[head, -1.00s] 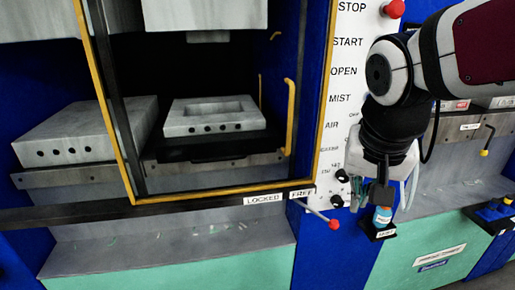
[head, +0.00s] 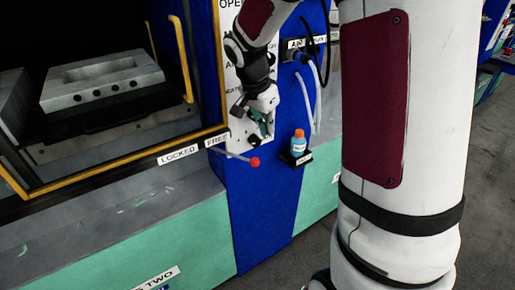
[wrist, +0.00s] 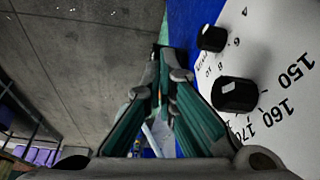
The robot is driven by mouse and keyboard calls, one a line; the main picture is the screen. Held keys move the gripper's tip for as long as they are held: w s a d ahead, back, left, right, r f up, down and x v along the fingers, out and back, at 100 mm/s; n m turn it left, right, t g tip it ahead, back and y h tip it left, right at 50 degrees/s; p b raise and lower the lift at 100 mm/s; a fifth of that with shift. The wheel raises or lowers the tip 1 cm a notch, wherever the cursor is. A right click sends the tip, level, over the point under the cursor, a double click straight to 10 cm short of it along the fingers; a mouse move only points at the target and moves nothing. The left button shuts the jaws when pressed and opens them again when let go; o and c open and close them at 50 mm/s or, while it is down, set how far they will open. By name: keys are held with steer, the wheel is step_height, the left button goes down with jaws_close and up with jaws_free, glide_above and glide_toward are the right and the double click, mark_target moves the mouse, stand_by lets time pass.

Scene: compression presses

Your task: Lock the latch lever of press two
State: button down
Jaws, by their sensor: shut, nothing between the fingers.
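The latch lever (head: 235,156) of press two is a thin rod with a red ball knob (head: 254,162), below the door frame in the head view. It sticks out to the right beneath the FREE label (head: 216,140). The LOCKED label (head: 179,155) is to the left of that. My gripper (head: 266,128) is above and slightly right of the red knob, apart from it, in front of the white control panel. In the wrist view my gripper's green-padded fingers (wrist: 165,62) meet at their tips, shut and empty. I cannot make out the lever there.
A blue bottle with an orange cap (head: 298,142) stands on a small black shelf (head: 296,159) right of the lever. Black knobs (wrist: 235,94) on the panel are close to my fingers. The door's yellow handle (head: 182,60) is at the left. Grey floor (head: 490,200) is free at the right.

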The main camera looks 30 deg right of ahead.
stand_by(0.3)
step_height(320, 180, down, 9)
steer(key=p, duration=0.1)
steer(key=shift+s+a+r, duration=0.15)
steer(key=shift+a, duration=0.25)
steer(key=shift+a, duration=0.1)
stand_by(0.5)
